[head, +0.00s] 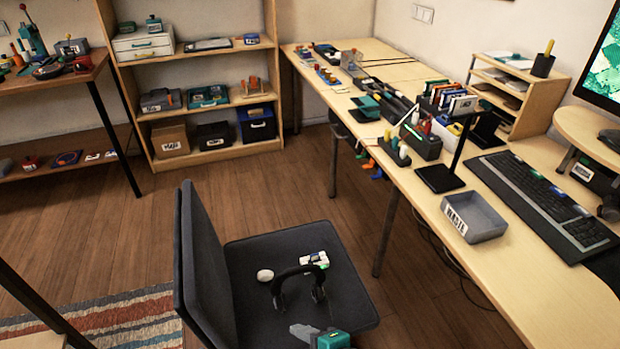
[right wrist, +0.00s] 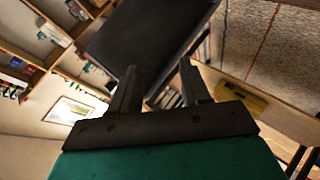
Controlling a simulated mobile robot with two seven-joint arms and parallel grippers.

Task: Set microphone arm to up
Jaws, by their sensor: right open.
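A black headset (head: 299,271) rests on the seat of a dark chair in the head view. Its headband arches up between two ear cups. A microphone arm is too small to make out on it. My right gripper (right wrist: 158,72) shows in the right wrist view with its two black fingers spread and nothing between them. A large dark panel (right wrist: 150,35) lies beyond the fingers; I cannot tell what it belongs to. My left gripper is not in view.
The chair back (head: 205,270) stands left. A crowded desk (head: 490,265) runs along the right.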

